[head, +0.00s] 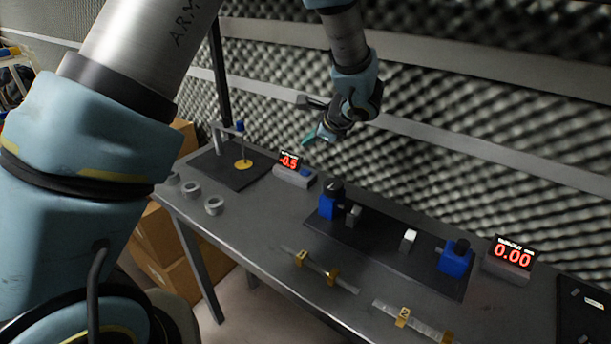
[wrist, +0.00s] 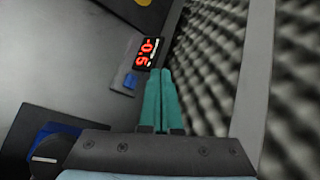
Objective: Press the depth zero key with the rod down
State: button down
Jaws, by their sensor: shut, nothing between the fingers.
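The depth readout (head: 293,172) is a small grey box near the back edge of the bench, with red digits that look like -0.5. It also shows in the wrist view (wrist: 145,52). A small blue key (head: 306,173) is on the box beside the display; it shows in the wrist view (wrist: 130,82) too. Left of it stands a gauge with a thin upright rod (head: 242,148) above a yellow disc (head: 243,165); I cannot tell if they touch. My gripper (head: 308,139) is shut and empty, its teal fingertips (wrist: 159,71) above and near the readout, apart from the key.
The foam wall (head: 480,150) rises close behind my gripper. A dark plate with blue blocks (head: 328,206) lies to the right, then a second readout (head: 510,258) showing 0.00. Grey rings (head: 214,206) and brass-fitted strips (head: 331,272) lie toward the front.

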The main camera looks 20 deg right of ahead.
aim_at(309, 173)
notch_tip(309, 173, down, 6)
jog(key=b, duration=0.3)
jog(key=shift+r, duration=0.25)
jog(key=shift+f+b, duration=0.35)
jog(key=shift+b, duration=0.25)
jog(key=shift+f, duration=0.1)
dwell(1.0)
jog(key=shift+f+b, duration=0.35)
jog(key=shift+b, duration=0.3)
jog(key=shift+f+b, duration=0.4)
jog(key=shift+b, duration=0.1)
dwell(0.5)
jog(key=shift+r, duration=0.1)
jog(key=shift+r+p, duration=0.5)
jog(key=shift+r, duration=0.3)
